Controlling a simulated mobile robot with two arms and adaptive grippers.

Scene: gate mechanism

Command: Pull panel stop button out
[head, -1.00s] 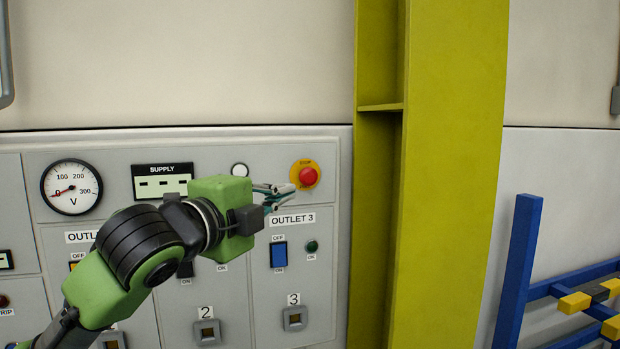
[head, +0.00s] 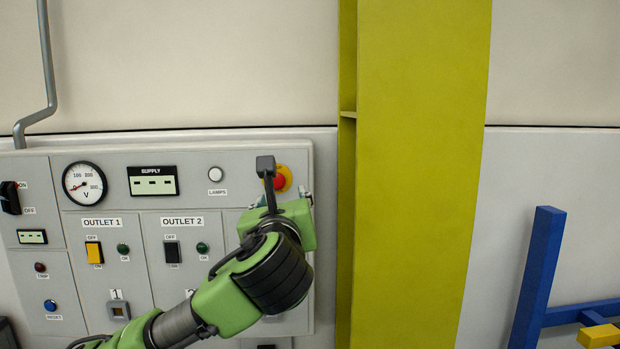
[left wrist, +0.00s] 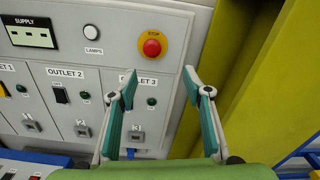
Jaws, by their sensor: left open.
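The red stop button (head: 280,183) on its round yellow plate is at the panel's upper right in the head view, partly covered by a dark part of my left arm. It shows whole in the left wrist view (left wrist: 152,47), at upper centre. My left gripper (left wrist: 160,76) is open and empty, its teal fingers spread apart. In that view the button lies just beyond and above the gap between the fingertips, not between them. In the head view the green gripper body (head: 300,222) is just below the button and its fingers are mostly hidden. My right gripper is not in view.
The grey panel (head: 140,200) carries a voltmeter (head: 85,183), a supply display (head: 153,181), a white lamps button (head: 216,174) and outlet switches. A yellow-green column (head: 415,170) stands close to the panel's right edge. A blue frame (head: 536,275) is further right.

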